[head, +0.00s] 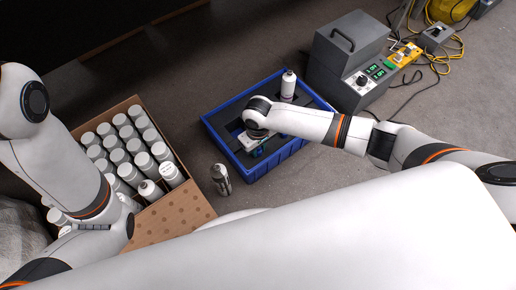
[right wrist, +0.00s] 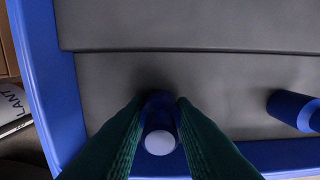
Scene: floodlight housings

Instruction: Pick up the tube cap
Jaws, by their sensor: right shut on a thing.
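In the right wrist view, a small blue cylinder with a pale round end, which I take as the tube cap (right wrist: 160,138), stands between the two dark green fingers of my right gripper (right wrist: 158,135). The fingers are shut on its sides. A second blue cylinder (right wrist: 292,108) lies on the grey lining at the right. In the head view, my right gripper (head: 257,143) is low inside the blue tray (head: 240,163), mostly hidden by its own wrist. The cap cannot be made out clearly there. My left arm shows at the left, but its gripper does not.
A white bottle (head: 288,86) stands at the tray's back right. A tube (head: 221,180) stands outside its front left corner. A cardboard box (head: 172,213) of several white tubes is at the left. A grey control unit (head: 346,62) with cables stands at the back right.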

